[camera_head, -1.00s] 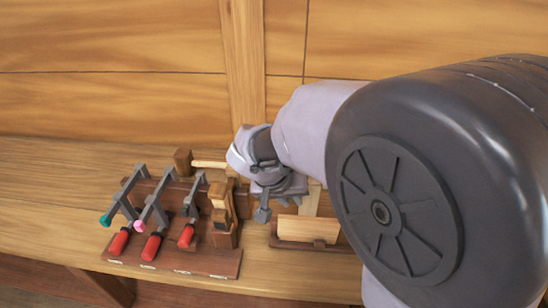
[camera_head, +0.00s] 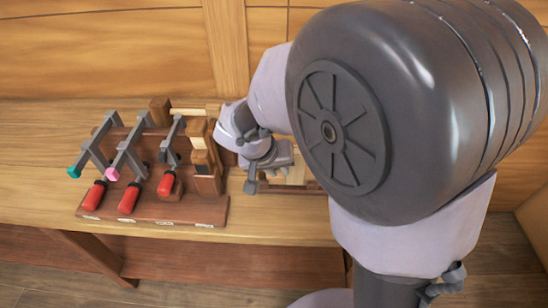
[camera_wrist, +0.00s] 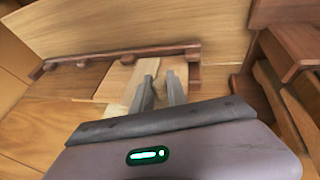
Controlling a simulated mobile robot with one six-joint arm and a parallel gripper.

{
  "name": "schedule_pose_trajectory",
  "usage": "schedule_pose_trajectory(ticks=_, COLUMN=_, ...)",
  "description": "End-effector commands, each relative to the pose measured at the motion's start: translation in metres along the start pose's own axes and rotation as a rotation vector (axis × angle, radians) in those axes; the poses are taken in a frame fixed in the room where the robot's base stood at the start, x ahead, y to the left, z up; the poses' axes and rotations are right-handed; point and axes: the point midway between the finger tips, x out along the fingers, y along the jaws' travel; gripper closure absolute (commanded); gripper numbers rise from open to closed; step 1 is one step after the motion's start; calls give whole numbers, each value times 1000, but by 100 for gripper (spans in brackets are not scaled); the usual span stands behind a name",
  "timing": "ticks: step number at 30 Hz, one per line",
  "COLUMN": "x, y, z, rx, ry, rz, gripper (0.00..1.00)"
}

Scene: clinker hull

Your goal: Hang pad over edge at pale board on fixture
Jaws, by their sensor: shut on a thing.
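My gripper (camera_head: 256,180) is low over the bench, just right of the clamp fixture (camera_head: 150,205). In the wrist view its two grey fingers (camera_wrist: 160,88) are close together around a small tan piece (camera_wrist: 166,74), which seems to be the pad. The fingers hide much of it. The fixture has a brown base, grey toggle clamps with red handles, and wooden posts at its right end. A pale block (camera_head: 197,133) is at those posts. I cannot tell whether it is the pale board of the task.
A brown-railed tray (camera_head: 290,187) with pale wood in it is partly behind my arm; its rail (camera_wrist: 120,53) shows in the wrist view. Brown fixture timbers (camera_wrist: 290,50) stand close on the right there. Bench top (camera_head: 40,150) is clear left of the fixture.

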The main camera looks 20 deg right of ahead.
Motion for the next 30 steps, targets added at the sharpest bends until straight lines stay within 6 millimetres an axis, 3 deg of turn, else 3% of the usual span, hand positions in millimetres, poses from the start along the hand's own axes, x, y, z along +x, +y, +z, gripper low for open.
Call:
schedule_pose_trajectory(ticks=4, x=9, y=-3, z=4, rx=0, ry=1, rz=0, gripper=100)
schedule_pose_trajectory(ticks=30, x=13, y=-4, z=5, rx=-1, ry=0, rz=0, gripper=100)
